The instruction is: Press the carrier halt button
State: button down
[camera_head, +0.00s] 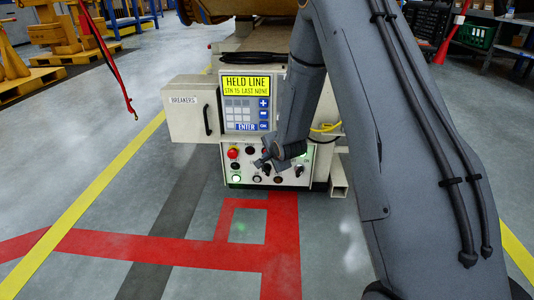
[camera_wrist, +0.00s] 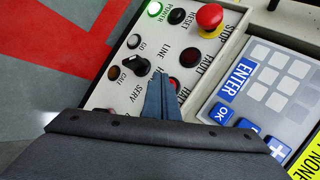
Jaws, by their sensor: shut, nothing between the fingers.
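The control panel (camera_head: 228,180) is a pale box with several buttons and lamps, low on the machine. In the wrist view a label starting "HA" (camera_wrist: 183,101) is partly hidden by my gripper. A dark reddish round button (camera_wrist: 173,83) sits just above that label, close to my fingertips. My gripper (camera_wrist: 160,80) is shut and empty, its fingers pointing at the panel; in the head view it is in front of the panel (camera_head: 263,162). I cannot tell whether the fingertips touch the panel or the button.
A red mushroom stop button (camera_wrist: 209,18) and a lit green power lamp (camera_wrist: 154,8) are nearby. A black knob (camera_wrist: 135,66) lies left of my fingers. The keypad screen (camera_head: 246,86) reads "HELD LINE, STN 15 LAST NONE". A breakers box (camera_head: 187,116) stands left. The floor in front is clear.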

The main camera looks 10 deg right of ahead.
jog(key=shift+w+d, duration=0.2)
jog(key=shift+w, duration=0.4)
dwell(0.7)
jog(key=shift+s, duration=0.15)
jog(key=shift+s+a+p, duration=0.3)
jog(key=shift+s+p, duration=0.45)
jog(key=shift+p, duration=0.1)
jog(key=s+a+p, duration=0.2)
jog(key=s+p, duration=0.1)
jog(key=s, duration=0.2)
jog(key=shift+s, duration=0.35)
jog(key=shift+d, duration=0.1)
